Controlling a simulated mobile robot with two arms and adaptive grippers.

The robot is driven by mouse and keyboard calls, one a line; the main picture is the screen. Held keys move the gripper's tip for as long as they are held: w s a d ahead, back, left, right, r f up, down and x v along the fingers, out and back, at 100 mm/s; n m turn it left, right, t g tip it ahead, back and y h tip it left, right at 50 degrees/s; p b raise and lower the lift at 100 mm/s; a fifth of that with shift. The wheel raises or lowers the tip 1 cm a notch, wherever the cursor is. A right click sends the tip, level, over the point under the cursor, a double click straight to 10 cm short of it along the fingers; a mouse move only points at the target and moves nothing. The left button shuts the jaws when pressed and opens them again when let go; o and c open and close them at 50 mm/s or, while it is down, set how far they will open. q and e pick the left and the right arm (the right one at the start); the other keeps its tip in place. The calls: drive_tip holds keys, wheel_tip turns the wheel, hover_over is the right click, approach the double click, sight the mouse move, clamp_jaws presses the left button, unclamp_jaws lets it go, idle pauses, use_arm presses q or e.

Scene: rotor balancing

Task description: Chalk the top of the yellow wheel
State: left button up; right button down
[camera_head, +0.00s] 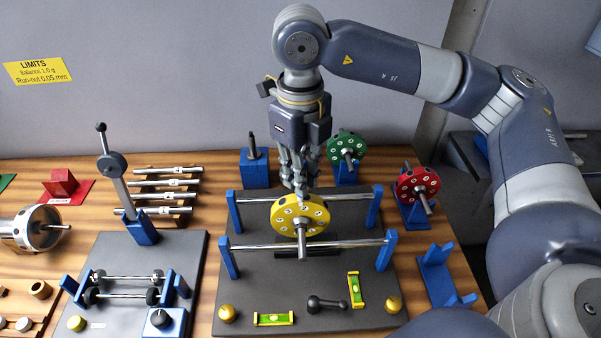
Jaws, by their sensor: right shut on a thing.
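The yellow wheel (300,216) sits on a shaft that rests across two steel rails (262,244) of a blue-posted stand. It is upright, with several small marks or holes around its face. My right gripper (300,184) points down from above, right over the top of the wheel. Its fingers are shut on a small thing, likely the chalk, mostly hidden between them. The fingertips are very close to the wheel's top edge; I cannot tell whether there is contact. My left gripper is not in view.
A green wheel (346,147) and a red wheel (418,184) stand on blue holders behind and to the right. Brass knobs (393,304) and levels (273,319) lie on the front of the dark base (340,270). A lever device (112,163) stands left.

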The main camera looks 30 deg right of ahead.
idle(0.5)
drive_tip(key=shift+r+p, duration=1.95)
drive_tip(key=shift+r, duration=1.55)
drive_tip(key=shift+f, duration=0.15)
